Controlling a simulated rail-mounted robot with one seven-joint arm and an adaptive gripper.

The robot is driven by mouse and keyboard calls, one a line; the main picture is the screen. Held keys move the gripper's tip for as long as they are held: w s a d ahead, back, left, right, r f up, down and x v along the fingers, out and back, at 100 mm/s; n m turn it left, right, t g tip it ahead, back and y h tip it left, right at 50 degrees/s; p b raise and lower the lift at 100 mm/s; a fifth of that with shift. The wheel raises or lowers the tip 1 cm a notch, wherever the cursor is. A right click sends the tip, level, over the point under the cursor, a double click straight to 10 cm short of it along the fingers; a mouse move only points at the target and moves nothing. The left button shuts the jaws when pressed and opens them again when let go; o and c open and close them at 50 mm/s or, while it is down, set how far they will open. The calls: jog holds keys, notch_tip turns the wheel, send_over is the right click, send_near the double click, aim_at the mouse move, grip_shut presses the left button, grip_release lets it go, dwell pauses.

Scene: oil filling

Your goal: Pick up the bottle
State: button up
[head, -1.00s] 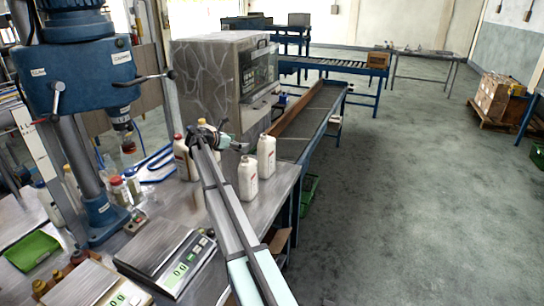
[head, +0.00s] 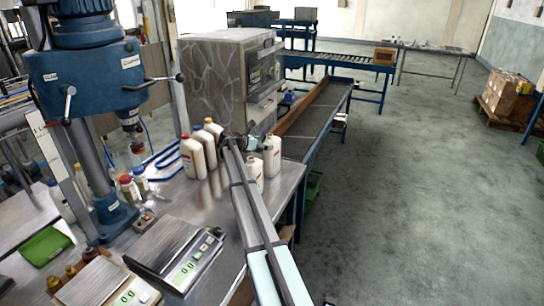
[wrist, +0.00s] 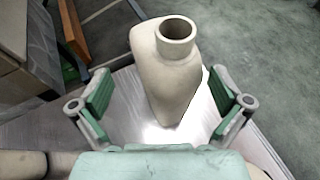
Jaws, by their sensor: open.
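A cream bottle with an open, uncapped neck (wrist: 172,80) stands upright in the wrist view, on the metal bench. My gripper (wrist: 162,100) is open, with green pads at either side of this bottle and a visible gap on each side. In the head view my gripper (head: 236,143) is small, beside two white bottles on its right, a nearer one (head: 254,176) and a farther one (head: 271,155). I cannot tell for sure which of them the wrist view shows. Several capped white bottles (head: 193,158) stand to the left of my gripper.
A grey machine (head: 218,85) stands behind the bottles, with a conveyor (head: 318,112) to its right. A blue drill press (head: 88,75) and scales (head: 190,262) are on the left of the bench (head: 222,213). Open floor (head: 415,190) lies to the right.

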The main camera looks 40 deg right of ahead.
jog(key=p+x, duration=0.2)
jog(key=x, duration=0.2)
jog(key=shift+d+r, duration=0.1)
jog(key=shift+r, duration=0.1)
jog(key=shift+d+f+p, duration=0.3)
jog(key=shift+d+p, duration=0.05)
jog(key=shift+d, duration=0.1)
jog(key=c, duration=1.3)
